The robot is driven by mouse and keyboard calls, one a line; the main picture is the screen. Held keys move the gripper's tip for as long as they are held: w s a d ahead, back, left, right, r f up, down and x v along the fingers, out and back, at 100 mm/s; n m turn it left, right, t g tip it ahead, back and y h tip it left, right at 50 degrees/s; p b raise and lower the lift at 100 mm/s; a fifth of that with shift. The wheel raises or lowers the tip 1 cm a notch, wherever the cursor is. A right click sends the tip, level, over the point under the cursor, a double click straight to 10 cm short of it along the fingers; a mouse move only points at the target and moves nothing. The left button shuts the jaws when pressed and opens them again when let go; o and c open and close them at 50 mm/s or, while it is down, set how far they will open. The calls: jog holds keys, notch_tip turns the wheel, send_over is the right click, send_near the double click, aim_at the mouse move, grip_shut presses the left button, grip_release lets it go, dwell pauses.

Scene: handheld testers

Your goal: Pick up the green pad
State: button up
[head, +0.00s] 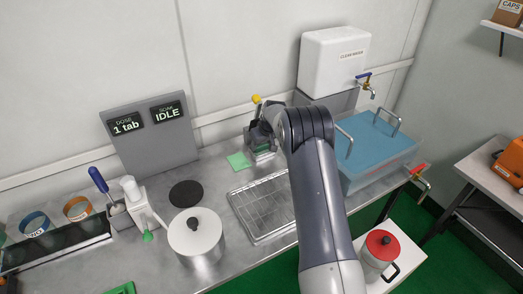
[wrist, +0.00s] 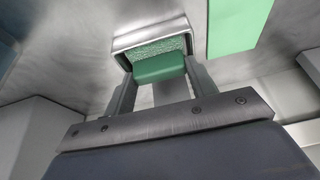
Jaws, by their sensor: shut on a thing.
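The green pad (wrist: 160,68) sits between my gripper's (wrist: 159,82) two fingers in the wrist view, and the fingers are closed on its sides. Its upper part has a paler, rough texture. A grey metal holder (wrist: 122,43) surrounds the far end of the pad; I cannot tell whether the pad touches it. In the head view my gripper (head: 262,136) points down at the holder on the counter, and the pad (head: 262,148) shows only as a small green patch there.
A flat light-green sheet (head: 239,161) lies left of the holder. A wire rack (head: 262,207) is in front, and a blue-topped basin (head: 376,144) stands to the right. A lidded pot (head: 197,238) and a black disc (head: 186,194) stand left on the counter.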

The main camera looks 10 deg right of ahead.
aim_at(263, 151)
jog(key=shift+r, duration=0.15)
jog(key=shift+s+r, duration=0.15)
jog(key=shift+r, duration=0.05)
notch_tip(263, 151, up, 7)
jog(key=b, duration=0.1)
jog(key=s+d+b, duration=0.2)
jog(key=s+d, duration=0.1)
jog(key=s, duration=0.6)
jog(key=s+d+b, duration=0.2)
jog(key=s+d, duration=0.1)
jog(key=s, duration=0.6)
jog(key=shift+s+f, duration=0.35)
jog(key=shift+s, duration=0.05)
